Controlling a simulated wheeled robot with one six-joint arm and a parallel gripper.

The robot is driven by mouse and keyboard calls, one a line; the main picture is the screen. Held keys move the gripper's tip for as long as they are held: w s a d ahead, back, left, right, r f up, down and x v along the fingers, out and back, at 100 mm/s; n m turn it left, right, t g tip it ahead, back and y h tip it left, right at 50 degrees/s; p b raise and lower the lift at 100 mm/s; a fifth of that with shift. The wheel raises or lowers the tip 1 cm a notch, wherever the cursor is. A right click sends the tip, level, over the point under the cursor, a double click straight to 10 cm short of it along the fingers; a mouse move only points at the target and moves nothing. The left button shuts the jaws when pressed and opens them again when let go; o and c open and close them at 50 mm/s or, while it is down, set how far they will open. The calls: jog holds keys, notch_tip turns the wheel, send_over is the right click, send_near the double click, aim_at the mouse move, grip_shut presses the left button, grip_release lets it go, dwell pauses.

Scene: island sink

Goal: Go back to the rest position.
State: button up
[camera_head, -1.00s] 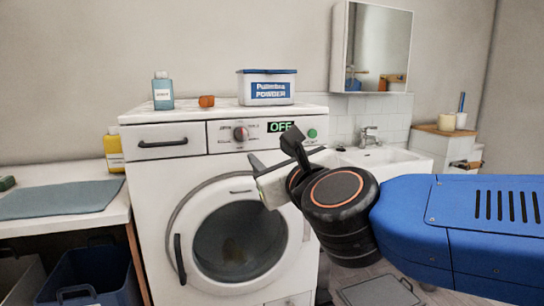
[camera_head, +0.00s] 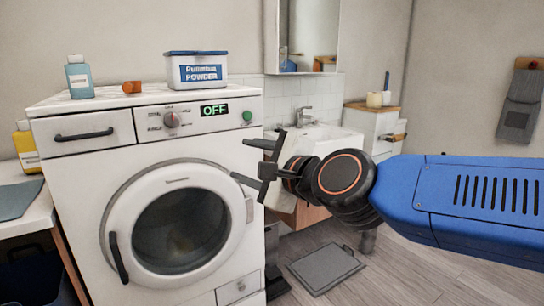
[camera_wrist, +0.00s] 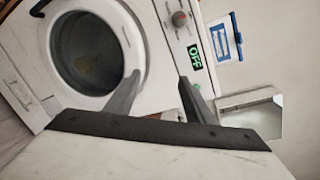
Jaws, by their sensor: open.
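My gripper (camera_head: 250,161) is in front of the right side of the washing machine (camera_head: 73,175), with its jaws apart and nothing between them. In the wrist view my gripper (camera_wrist: 160,82) also shows two spread fingers, with the machine beyond them. The machine's round door (camera_head: 117,213) looks closed, and its display (camera_head: 214,110) reads OFF. Something yellowish shows dimly behind the door glass. My blue arm reaches in from the right edge of the head view.
A sink (camera_head: 321,139) and a small cabinet (camera_head: 372,131) are behind my gripper. A grey scale-like plate (camera_head: 326,268) lies on the floor. The floor at right looks clear.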

jog(key=s+d+f+n+g+h, duration=0.2)
jog(key=s+d+f+n, duration=0.3)
jog(key=d+f, duration=0.4)
jog(key=s+d+f+n+g+h, duration=0.3)
jog(key=s+d+f+n+h, duration=0.2)
jog(key=d+f, duration=0.4)
jog(key=s+d+f+n+g+h, duration=0.2)
jog(key=s+d+f+n, duration=0.4)
jog(key=d, duration=1)
notch_tip(320, 180, down, 3)
jog(key=shift+s+d+f+g+h, duration=0.15)
jog(key=shift+d+g+h, duration=0.25)
jog(key=shift+h, duration=0.4)
